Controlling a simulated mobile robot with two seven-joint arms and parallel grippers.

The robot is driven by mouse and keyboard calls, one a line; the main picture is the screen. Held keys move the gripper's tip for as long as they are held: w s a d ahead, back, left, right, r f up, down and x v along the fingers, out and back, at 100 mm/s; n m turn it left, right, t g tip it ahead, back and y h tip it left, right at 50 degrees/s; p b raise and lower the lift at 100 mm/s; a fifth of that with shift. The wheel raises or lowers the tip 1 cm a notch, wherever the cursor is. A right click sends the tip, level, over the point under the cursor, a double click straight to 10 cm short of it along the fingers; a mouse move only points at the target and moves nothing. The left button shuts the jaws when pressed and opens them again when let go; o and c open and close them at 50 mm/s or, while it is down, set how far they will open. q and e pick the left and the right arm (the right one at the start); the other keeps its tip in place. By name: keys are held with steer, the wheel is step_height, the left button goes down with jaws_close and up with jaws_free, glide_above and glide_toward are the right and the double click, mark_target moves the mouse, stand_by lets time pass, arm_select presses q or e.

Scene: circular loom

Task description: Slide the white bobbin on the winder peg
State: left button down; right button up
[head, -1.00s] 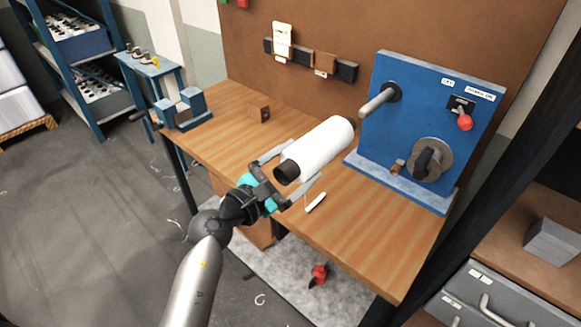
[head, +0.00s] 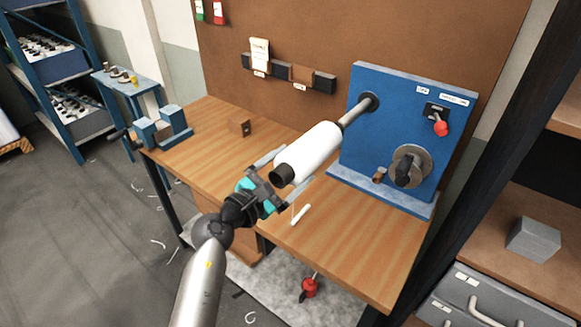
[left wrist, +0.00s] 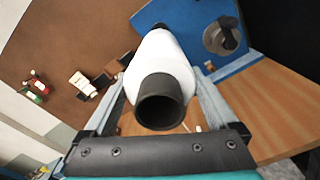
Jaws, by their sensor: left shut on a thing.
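The white bobbin (head: 308,150) has a dark core tube whose near end sticks out (head: 283,174). My left gripper (head: 297,164) is shut on it, one finger along each side, and holds it above the table. The bobbin also shows in the left wrist view (left wrist: 163,65), with the open core end facing the camera. The grey winder peg (head: 356,113) juts from the blue panel. The bobbin's far end meets the peg's tip in the head view, roughly in line with it. I cannot tell whether the tip is inside the core. My right gripper is not in view.
The blue winder panel (head: 395,120) carries a red-knobbed lever (head: 440,128) and a round grey disc (head: 408,166). A small white stick (head: 301,215) and a brown block (head: 239,127) lie on the wooden table (head: 340,240). The table's front right is clear.

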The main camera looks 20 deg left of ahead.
mark_target(310, 150)
arm_select(q)
steer(key=shift+w+r, duration=0.1)
steer(key=shift+w, duration=0.1)
steer(key=shift+x, duration=0.9)
steer(key=shift+x, duration=1.25)
steer(key=shift+b+x, duration=0.4)
steer(key=shift+x, duration=0.85)
